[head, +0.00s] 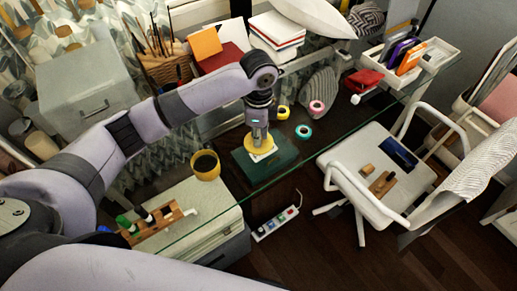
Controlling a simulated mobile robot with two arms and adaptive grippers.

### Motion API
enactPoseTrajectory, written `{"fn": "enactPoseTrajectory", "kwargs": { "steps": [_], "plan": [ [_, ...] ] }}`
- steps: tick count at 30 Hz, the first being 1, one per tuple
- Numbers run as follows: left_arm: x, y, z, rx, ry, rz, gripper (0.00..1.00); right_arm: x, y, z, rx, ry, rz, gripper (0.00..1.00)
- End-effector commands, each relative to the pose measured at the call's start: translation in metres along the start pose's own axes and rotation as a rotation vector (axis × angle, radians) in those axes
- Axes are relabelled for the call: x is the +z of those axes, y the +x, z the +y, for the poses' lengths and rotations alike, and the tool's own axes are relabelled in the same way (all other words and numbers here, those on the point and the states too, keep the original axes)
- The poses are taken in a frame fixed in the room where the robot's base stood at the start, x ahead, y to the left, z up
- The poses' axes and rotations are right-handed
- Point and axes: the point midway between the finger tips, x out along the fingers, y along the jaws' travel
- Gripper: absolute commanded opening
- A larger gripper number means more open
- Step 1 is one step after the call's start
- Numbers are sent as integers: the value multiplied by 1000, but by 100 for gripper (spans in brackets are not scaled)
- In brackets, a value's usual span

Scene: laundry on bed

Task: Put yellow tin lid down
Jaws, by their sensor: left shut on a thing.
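My left gripper (259,138) points down over the glass desk and is shut on the yellow tin lid (250,146). The lid is round and lies roughly flat under the fingers, over a dark green box (278,170) with a white label (264,156). I cannot tell whether the lid touches the box. An open round yellow tin (205,166) with a dark inside stands to the left of the box. My right gripper is out of view.
Tape rolls in yellow (283,112), pink (316,107) and teal (303,132) lie right of the gripper. A wicker basket (166,69) and stacked books (277,29) stand behind. A wooden rack (153,224) is at the front left. A white chair (376,170) stands at right.

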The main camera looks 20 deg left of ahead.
Motion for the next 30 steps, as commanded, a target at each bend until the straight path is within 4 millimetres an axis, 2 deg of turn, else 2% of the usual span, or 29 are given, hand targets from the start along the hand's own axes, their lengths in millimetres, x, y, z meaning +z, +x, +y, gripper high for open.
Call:
{"fn": "enactPoseTrajectory", "kwargs": {
  "steps": [3,8,16,29,30],
  "plan": [
    [0,21,1,2,1,-1,0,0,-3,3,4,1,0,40],
    [-1,35,0,0,0,1,0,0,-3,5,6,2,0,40],
    [0,71,0,1,-1,0,0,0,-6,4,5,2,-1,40],
    [-1,79,0,0,0,0,0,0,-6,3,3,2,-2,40],
    [-1,80,0,-1,0,0,17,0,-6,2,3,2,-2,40]
  ]
}}
